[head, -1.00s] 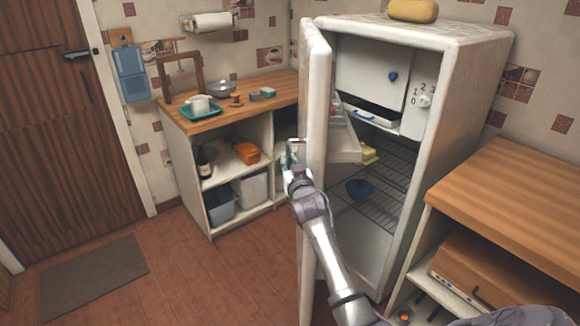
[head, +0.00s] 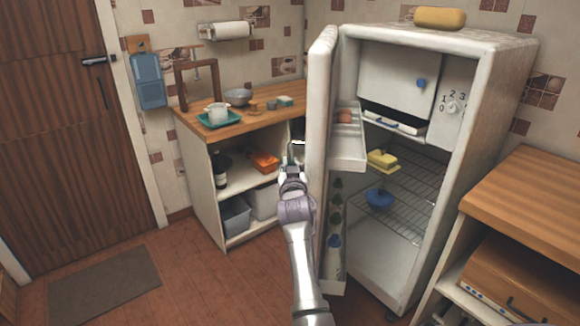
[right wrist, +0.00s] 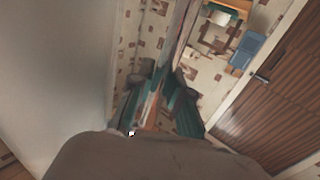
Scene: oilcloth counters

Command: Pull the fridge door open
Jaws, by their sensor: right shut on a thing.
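The white fridge (head: 484,120) stands at the right with its door (head: 320,100) wide open, seen nearly edge-on. The inside of the door shows a rack (head: 347,150) with eggs and bottles below. My right gripper (head: 296,156) is at the outer side of the door, shut on the door handle, which is mostly hidden by the fingers. In the right wrist view, the dark teal fingers (right wrist: 160,100) close around a thin bar beside the pale door surface (right wrist: 60,70). My left gripper is not in view.
Inside the fridge are a blue bowl (head: 379,198) and a yellow butter dish (head: 382,160). A yellow loaf-shaped thing (head: 440,17) lies on top. A low shelf unit (head: 205,165) stands behind my gripper. Open floor (head: 200,285) lies to the left.

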